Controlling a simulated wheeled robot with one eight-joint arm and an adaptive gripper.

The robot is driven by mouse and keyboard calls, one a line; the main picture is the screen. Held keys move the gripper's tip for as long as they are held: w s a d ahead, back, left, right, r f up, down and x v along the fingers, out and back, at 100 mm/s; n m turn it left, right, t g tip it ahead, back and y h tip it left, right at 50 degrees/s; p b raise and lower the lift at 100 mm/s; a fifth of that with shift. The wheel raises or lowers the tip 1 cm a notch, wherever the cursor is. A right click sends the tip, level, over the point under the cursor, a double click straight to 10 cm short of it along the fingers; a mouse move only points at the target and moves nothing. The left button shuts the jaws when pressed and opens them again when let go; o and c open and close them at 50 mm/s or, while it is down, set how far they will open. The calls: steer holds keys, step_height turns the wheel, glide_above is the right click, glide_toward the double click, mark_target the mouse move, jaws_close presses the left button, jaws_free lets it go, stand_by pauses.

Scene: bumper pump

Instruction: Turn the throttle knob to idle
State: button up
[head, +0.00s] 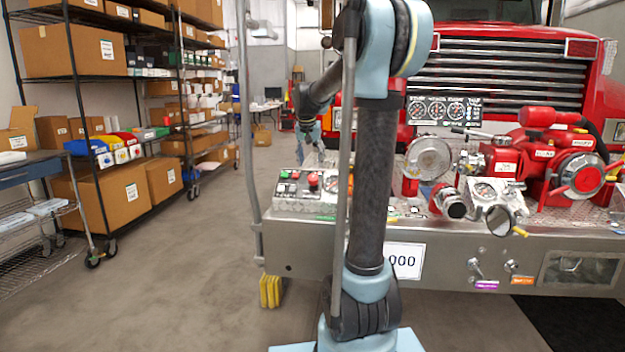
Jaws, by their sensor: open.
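A sloped silver control panel (302,206) sits on the left part of the truck's front bumper deck. It carries a large red knob or button (313,180) and several smaller green, red and dark controls. I cannot tell which one is the throttle knob or where it points, as labels are too small. My arm stands in front and hides part of the panel's right side. My gripper (311,152) is small in view, above and behind the panel, pointing down. It is open, apart from the panel and holds nothing I can see.
A red pump (565,165), gauges (440,110) and pipe fittings crowd the deck to the right. A grey vertical pole (247,130) stands left of the panel. Shelves with boxes (75,50) line the left wall. The floor (190,265) between shelves and bumper is clear.

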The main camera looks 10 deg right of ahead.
mark_target(313, 176)
steer(key=x, duration=0.8)
steer(key=shift+w+f, duration=0.1)
steer(key=shift+f, duration=0.25)
steer(key=c, duration=1.1)
